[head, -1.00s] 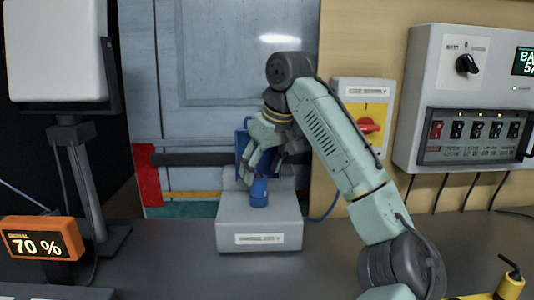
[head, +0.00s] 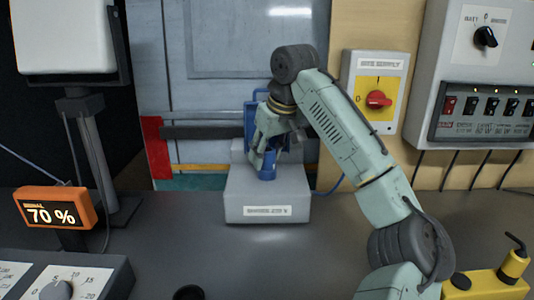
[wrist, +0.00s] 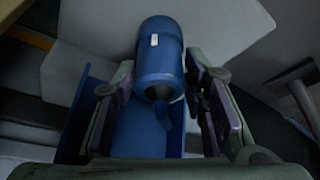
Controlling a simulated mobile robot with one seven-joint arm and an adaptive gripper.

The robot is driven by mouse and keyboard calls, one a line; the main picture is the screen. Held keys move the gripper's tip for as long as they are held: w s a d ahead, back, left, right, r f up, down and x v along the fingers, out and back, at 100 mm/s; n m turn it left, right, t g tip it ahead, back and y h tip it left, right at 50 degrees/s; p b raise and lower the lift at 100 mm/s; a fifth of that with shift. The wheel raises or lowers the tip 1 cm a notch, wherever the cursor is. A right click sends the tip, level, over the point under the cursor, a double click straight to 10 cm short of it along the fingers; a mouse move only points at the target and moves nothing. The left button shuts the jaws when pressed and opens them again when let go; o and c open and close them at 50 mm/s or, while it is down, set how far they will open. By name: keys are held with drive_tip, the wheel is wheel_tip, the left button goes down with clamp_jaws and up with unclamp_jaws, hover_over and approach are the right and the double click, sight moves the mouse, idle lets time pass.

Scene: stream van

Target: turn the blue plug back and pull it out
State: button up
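The blue plug (head: 267,168) stands upright in the top of a grey box (head: 267,206) with a white label. It also shows in the wrist view (wrist: 160,60), with a small white mark on its side and a cable end curving towards me. My gripper (head: 268,145) is at the plug from above. In the wrist view my gripper's fingers (wrist: 160,88) stand on either side of the plug, with gaps visible, so it looks open around it. A blue plate (wrist: 148,135) lies behind the plug. The plug's seat is partly hidden in the head view.
A yellow panel with a red rotary switch (head: 378,99) is on the wall to the right, beside a grey switch box (head: 450,60). An orange display (head: 57,208) reads 70 %. A dial panel (head: 75,285) is front left. The counter before the grey box is mostly clear.

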clamp_jaws()
drive_tip(key=shift+m+t+h, duration=0.3)
drive_tip(key=shift+m+h, duration=0.3)
drive_tip(key=shift+m, duration=1)
